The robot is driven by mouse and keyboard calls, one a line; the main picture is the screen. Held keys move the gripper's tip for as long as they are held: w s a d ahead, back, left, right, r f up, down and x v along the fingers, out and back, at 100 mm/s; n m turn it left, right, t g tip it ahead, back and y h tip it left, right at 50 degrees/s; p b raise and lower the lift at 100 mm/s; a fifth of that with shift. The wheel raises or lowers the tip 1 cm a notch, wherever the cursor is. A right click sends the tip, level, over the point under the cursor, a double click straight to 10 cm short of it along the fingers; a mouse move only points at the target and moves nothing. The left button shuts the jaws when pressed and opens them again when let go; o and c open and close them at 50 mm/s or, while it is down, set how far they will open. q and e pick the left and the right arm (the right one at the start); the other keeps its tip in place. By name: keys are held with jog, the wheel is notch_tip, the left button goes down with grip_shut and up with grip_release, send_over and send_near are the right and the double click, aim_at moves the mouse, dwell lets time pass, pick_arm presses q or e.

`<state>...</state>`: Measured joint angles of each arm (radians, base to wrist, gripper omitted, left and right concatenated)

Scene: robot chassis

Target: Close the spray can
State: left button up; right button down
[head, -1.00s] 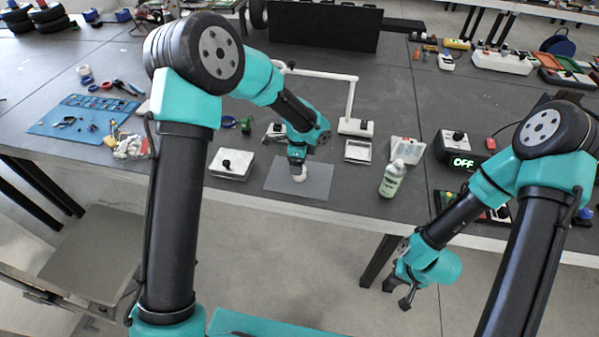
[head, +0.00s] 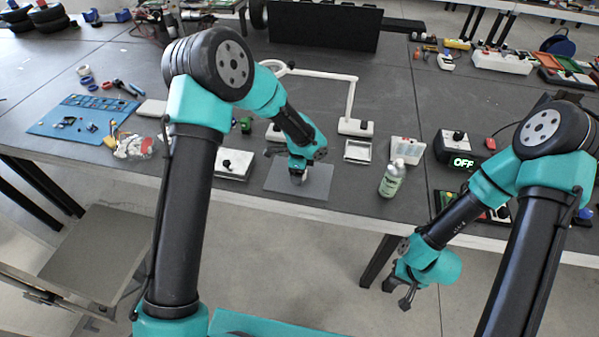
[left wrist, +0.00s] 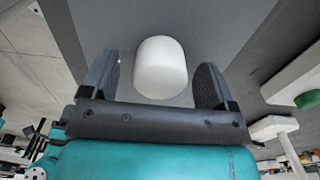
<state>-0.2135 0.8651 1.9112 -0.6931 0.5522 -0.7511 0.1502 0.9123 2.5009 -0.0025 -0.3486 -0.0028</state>
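The spray can (head: 392,178) stands upright on the table to the right of the grey mat (head: 318,182); it is pale green with a white top. A white rounded cap (left wrist: 160,67) is on the mat between the fingers of my left gripper (left wrist: 158,75), with a gap on both sides. My left gripper (head: 297,178) points down over the mat in the head view and hides most of the cap there. My right gripper (head: 398,293) is open and empty, off the table's front edge.
A white box with a black knob (head: 233,164) stands left of the mat. A black box showing OFF (head: 460,161) stands right of the can. The table between mat and can is clear.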

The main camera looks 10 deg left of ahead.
pick_arm(q)
jog(key=c, duration=0.9)
jog(key=shift+r, duration=0.15)
jog(key=shift+c, duration=0.2)
jog(key=shift+r, duration=0.55)
jog(key=shift+s+r, duration=0.25)
jog(key=shift+r, duration=0.9)
jog(key=s+d+r, duration=0.1)
jog(key=s+d, duration=0.2)
jog(key=s, duration=1.2)
jog(key=shift+r, duration=0.15)
jog(key=shift+d, duration=0.1)
